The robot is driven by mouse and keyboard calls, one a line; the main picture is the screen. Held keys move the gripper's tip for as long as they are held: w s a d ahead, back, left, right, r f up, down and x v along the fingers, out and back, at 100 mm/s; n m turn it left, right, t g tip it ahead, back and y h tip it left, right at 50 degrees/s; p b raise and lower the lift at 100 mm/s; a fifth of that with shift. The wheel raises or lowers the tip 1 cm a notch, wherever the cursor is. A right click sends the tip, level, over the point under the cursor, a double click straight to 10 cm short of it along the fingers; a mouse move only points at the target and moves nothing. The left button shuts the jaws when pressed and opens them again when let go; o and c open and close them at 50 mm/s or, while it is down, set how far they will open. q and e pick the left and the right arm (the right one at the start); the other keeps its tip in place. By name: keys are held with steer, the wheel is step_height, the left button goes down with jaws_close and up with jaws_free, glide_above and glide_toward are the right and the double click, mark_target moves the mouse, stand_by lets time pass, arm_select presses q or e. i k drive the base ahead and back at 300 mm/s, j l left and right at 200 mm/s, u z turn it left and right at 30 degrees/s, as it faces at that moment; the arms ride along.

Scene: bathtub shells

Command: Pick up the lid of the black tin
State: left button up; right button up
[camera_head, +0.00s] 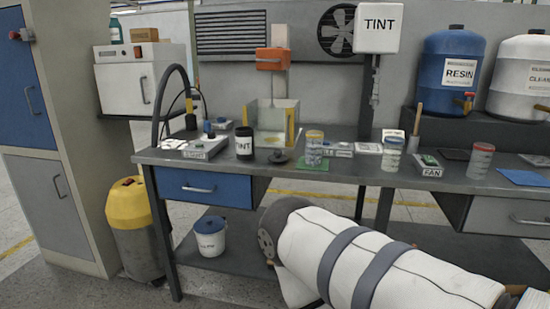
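The black tin (244,143) with a white TINT label stands upright on the grey workbench, left of its middle. Its top looks dark; I cannot tell whether a lid sits on it. A small dark round piece with a raised middle (279,157) lies on the bench just right of the tin. It looks like a lid, but it is too small to be sure. Neither of my grippers shows. A thick white arm section of mine with grey bands fills the lower right, below and in front of the bench.
A clear-walled box (272,122) stands behind the tin. A striped jar (314,148) on a green mat is to the right, with more jars beyond. A label block (205,146) and black arched tube (161,105) are left. The bench front (335,173) is fairly clear.

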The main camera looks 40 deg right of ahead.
mark_target(277, 157)
steer(key=i+z, duration=0.35)
steer(key=i+j+z, duration=0.3)
steer(key=i, duration=0.25)
